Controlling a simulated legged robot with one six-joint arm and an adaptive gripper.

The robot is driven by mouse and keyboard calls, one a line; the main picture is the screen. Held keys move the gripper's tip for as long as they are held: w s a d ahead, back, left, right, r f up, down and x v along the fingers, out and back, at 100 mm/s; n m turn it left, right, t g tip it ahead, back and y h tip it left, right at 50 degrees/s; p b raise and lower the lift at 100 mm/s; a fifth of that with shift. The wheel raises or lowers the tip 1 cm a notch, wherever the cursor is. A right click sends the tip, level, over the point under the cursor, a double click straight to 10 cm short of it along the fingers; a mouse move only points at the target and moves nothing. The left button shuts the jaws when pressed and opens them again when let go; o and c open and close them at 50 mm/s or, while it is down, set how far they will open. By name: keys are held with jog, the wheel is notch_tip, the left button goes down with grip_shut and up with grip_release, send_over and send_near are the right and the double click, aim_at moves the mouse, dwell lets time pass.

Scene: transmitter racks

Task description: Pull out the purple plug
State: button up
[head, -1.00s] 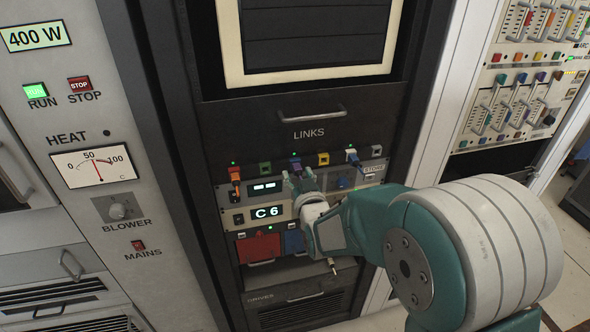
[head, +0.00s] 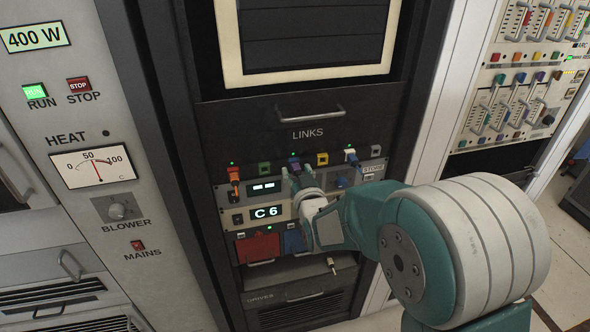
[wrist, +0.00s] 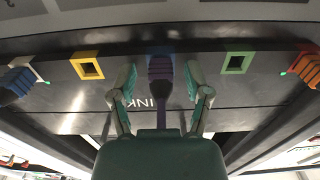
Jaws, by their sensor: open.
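The purple plug (wrist: 160,68) sits in a blue-framed socket (wrist: 159,50) in the wrist view's upper middle. In the head view the purple plug (head: 295,164) shows only partly, in the row under the LINKS drawer, just above my fingertips. My gripper (wrist: 160,90) is open, with one finger on each side of the plug's body and a visible gap on both sides. In the head view my gripper (head: 296,178) is in front of the panel, and its wrist hides part of the panel below.
A yellow socket (wrist: 87,66) and a green socket (wrist: 237,63) flank the plug. Further out are a blue plug (wrist: 18,78) and an orange plug (wrist: 308,70). The LINKS drawer handle (head: 310,112) projects above. A C6 display (head: 266,212) is below.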

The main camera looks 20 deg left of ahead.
dwell(0.4)
grip_shut()
jog(key=shift+s, duration=0.1)
jog(key=shift+v, duration=2.95)
